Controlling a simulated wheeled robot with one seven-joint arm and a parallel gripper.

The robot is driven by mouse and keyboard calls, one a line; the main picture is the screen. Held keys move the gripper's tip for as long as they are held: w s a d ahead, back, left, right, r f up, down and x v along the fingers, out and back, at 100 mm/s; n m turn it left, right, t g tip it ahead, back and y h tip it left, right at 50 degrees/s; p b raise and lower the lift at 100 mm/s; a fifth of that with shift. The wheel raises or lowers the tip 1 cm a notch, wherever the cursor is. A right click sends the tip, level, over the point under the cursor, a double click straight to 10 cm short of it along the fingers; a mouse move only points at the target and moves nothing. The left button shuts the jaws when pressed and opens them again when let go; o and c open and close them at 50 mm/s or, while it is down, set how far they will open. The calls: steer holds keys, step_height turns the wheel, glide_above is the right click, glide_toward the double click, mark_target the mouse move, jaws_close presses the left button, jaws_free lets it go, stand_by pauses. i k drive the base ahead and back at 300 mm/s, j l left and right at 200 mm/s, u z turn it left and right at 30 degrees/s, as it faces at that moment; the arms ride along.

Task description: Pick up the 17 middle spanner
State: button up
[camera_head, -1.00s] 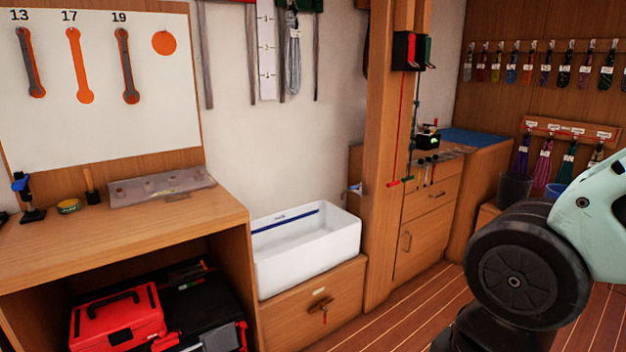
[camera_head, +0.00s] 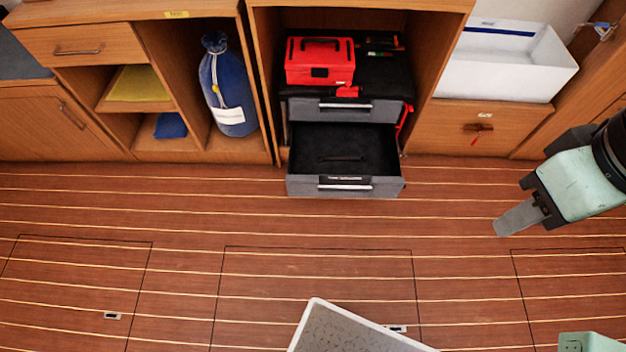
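An open grey drawer (camera_head: 302,183) stands out from the lower part of a dark tool chest (camera_head: 345,110). A thin dark bar-like object (camera_head: 341,158) lies in it. It may be a spanner, but it is too small and dark to make out its size. No number 17 can be read in this view. My gripper (camera_head: 517,217) hangs above the floor at the right, well to the right of the drawer and apart from it. Its grey fingers are seen from the side, so their gap does not show. Nothing is seen held in it.
A red toolbox (camera_head: 320,62) sits on the chest. A white bin (camera_head: 505,70) stands on a cabinet to the right. A blue bag (camera_head: 228,90) stands in the left cabinet. A white-rimmed panel (camera_head: 345,332) juts in at the bottom. The plank floor (camera_head: 200,215) between is clear.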

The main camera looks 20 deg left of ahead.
mark_target(323, 158)
steer(key=j+u, duration=0.1)
steer(key=u, duration=0.65)
steer(key=i+j, duration=0.15)
steer(key=i, duration=0.65)
